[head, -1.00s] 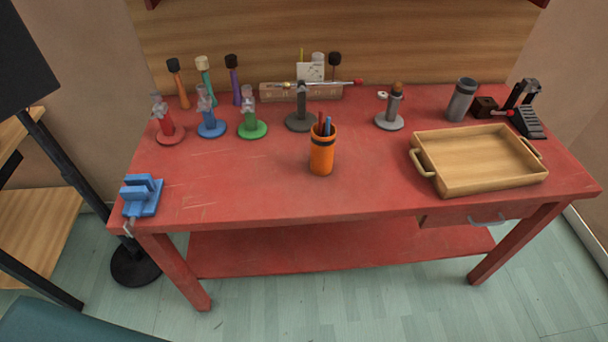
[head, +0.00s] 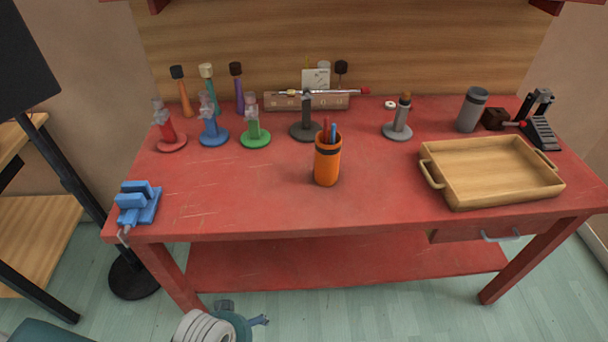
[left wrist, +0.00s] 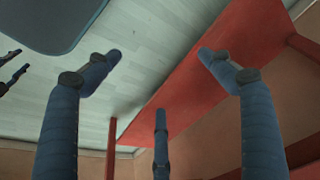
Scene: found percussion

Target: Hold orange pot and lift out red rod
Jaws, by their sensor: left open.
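The orange pot (head: 327,165) stands upright on the red table, near the middle, with a dark band below its rim. A red rod (head: 325,127) sticks up out of it beside a blue rod (head: 333,131); their lower parts are hidden inside. Part of my left gripper (head: 242,318) shows low at the bottom edge of the head view, in front of the table and well short of the pot. In the left wrist view its fingers (left wrist: 160,60) are spread and empty. Dark finger-like parts at that view's left edge look like my right gripper (left wrist: 12,72), mostly cut off.
A wooden tray (head: 490,172) lies right of the pot. A blue vise (head: 138,204) sits at the table's left corner. The red tabletop (head: 240,190) left of the pot is clear.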

